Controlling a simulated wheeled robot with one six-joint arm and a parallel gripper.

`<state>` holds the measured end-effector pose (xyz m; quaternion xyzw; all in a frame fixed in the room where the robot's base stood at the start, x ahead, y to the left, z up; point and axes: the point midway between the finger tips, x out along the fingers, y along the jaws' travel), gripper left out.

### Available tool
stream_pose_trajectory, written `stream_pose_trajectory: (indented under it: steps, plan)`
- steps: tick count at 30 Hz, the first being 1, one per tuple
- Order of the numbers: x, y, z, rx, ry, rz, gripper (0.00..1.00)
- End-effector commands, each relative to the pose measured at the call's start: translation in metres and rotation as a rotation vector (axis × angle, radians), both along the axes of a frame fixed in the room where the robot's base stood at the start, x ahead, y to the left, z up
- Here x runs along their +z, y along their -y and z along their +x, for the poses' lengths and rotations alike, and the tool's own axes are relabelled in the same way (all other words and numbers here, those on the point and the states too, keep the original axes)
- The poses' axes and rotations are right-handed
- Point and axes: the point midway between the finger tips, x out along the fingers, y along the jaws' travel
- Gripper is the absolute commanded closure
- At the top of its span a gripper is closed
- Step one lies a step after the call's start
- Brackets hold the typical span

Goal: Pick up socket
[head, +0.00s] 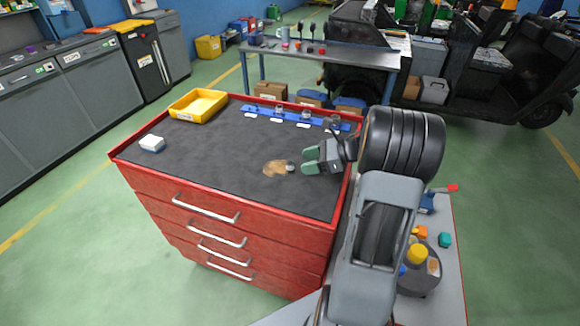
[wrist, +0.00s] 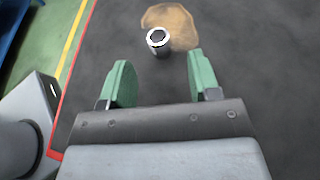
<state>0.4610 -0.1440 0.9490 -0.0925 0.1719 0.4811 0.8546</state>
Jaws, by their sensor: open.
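A small metal socket (wrist: 158,40) with a dark opening stands on the dark mat of the red tool chest, at the edge of a brown stain (wrist: 180,22). It also shows in the head view (head: 290,167), just left of my gripper. My gripper (head: 310,161) is open, with green finger pads on both sides. In the wrist view my gripper (wrist: 157,80) has nothing between its fingers, and the socket lies just beyond the fingertips, between their lines. The socket and the fingers are apart.
On the red chest (head: 240,222) stand a yellow tray (head: 172,113), a small white-and-blue box (head: 152,144) and a blue rail (head: 262,114) holding several sockets at the back edge. The mat's middle is clear. A workbench (head: 325,55) and a rickshaw (head: 480,72) stand behind.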

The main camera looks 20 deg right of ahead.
Motion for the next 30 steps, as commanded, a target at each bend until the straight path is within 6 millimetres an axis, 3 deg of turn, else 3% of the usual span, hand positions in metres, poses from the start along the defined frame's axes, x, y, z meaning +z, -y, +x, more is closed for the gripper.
stream_pose_trajectory:
  steps: [7, 18, 27, 30]
  plan:
    - [-0.004, -0.012, 0.007, 0.0, -0.002, 0.001, 0.44]
    - [-0.018, -0.047, 0.027, 0.0, -0.002, 0.001, 0.44]
    - [-0.02, -0.049, 0.029, -0.003, -0.001, 0.001, 0.44]
    - [-0.02, -0.049, 0.029, -0.003, -0.001, 0.001, 0.52]
